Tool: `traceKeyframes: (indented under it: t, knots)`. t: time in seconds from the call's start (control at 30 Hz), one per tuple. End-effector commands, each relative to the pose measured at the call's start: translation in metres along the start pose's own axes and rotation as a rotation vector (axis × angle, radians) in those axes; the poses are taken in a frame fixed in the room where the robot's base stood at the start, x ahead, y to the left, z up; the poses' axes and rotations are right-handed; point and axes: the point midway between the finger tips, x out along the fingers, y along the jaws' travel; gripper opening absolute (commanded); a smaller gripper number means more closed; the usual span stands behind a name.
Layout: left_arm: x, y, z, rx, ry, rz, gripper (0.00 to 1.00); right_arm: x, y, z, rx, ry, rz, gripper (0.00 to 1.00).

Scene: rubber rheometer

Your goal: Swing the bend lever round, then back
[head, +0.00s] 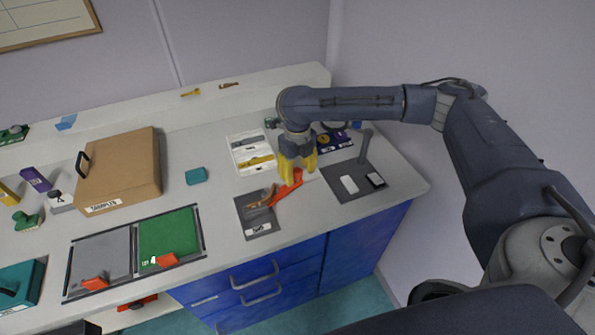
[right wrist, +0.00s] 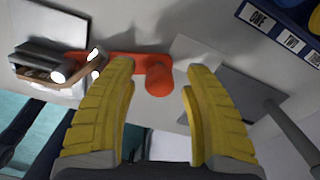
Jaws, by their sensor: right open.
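The bend lever (head: 288,187) is an orange arm on a small bending fixture (head: 259,214) on a grey plate near the front of the counter. In the right wrist view the orange lever (right wrist: 124,62) runs from the fixture (right wrist: 58,68) at the left to a rounded knob (right wrist: 159,78). My right gripper (head: 298,170) has yellow fingers and hangs over the lever's far end. In the wrist view the right gripper (right wrist: 163,75) is open, with the knob between its fingertips; I cannot tell whether they touch it. My left gripper is not in view.
A dark mat (head: 345,194) with a white block lies right of the lever. A white tray (head: 237,160) stands behind it. A teal block (head: 196,176), a brown case (head: 118,175) and grey and green panels (head: 169,228) are to the left. Bare counter lies between.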

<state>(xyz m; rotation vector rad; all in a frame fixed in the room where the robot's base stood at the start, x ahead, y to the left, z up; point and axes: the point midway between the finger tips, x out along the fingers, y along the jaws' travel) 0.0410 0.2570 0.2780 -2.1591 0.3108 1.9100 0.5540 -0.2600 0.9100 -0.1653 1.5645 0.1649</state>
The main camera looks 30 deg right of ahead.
Motion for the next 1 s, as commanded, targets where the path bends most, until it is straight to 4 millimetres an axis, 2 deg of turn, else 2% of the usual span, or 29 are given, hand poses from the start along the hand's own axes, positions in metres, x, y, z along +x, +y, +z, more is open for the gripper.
traceKeyframes:
  t: [0.17, 0.7, 1.0]
  knots:
    - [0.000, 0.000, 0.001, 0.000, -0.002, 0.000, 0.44, -0.009, 0.000, 0.001, 0.000, -0.001, 0.000, 0.50]
    - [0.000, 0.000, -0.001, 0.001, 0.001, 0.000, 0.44, -0.096, 0.000, 0.001, -0.001, -0.003, 0.000, 0.50]
    - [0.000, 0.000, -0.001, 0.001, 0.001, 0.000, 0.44, -0.118, 0.000, 0.000, 0.000, 0.000, 0.000, 0.50]
